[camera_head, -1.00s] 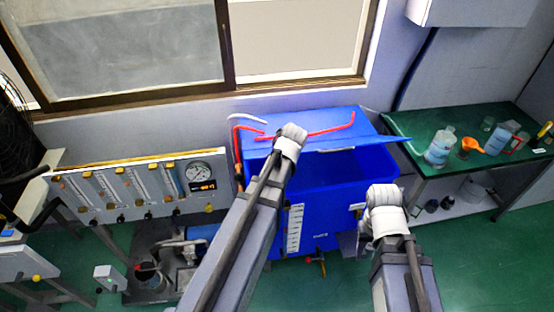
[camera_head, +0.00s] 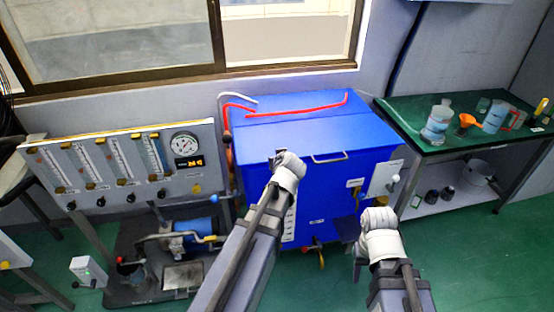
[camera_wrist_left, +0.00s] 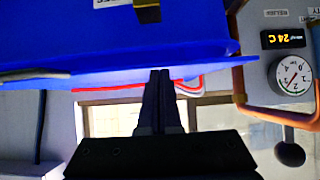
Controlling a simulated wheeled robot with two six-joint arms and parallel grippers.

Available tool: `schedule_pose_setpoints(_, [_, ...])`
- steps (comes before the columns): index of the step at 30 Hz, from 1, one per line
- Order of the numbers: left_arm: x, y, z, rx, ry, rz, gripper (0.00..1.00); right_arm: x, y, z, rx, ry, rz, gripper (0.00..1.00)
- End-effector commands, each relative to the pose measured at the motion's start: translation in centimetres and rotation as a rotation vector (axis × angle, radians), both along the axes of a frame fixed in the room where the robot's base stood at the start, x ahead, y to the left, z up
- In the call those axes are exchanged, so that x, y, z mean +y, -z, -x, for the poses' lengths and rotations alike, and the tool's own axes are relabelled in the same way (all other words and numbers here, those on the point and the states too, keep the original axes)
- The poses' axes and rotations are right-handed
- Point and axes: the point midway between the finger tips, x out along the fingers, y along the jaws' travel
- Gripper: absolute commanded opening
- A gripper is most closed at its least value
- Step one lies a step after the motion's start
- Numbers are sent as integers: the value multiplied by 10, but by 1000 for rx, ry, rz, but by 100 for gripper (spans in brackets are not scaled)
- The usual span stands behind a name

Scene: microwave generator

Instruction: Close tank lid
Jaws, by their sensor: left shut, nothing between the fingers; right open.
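The blue tank (camera_head: 325,205) stands in the middle of the head view. Its blue lid (camera_head: 330,130) lies over the tank top, with a grey handle (camera_head: 330,158) at its front edge. No opening shows; I cannot tell if a thin gap is left. My left gripper (camera_head: 277,158) is shut and empty at the lid's front edge, left of the handle. In the left wrist view its shut fingers (camera_wrist_left: 160,76) are beside the lid's edge (camera_wrist_left: 215,68); contact is unclear. My right gripper (camera_head: 350,230) is open, low in front of the tank's right side.
Red tubing (camera_head: 300,110) lies at the lid's rear. A gauge panel (camera_head: 120,165) stands left, above a pump rig (camera_head: 175,250). A green table (camera_head: 400,108) with beakers stands right. The floor at lower right is clear.

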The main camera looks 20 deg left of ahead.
Motion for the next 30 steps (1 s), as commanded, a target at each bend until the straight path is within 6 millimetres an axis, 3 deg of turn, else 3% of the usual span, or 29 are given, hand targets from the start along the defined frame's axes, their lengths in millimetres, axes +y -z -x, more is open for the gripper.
schedule_pose_setpoints(1, [0,13,1,0,0,0,0,0,13,0,0,0,0,50])
schedule_pose_setpoints(9, [-1,30,1,1,0,1,0,0,30,0,0,0,0,50])
schedule_pose_setpoints(30, [0,33,1,4,-4,5,0,0,32,0,0,0,0,50])
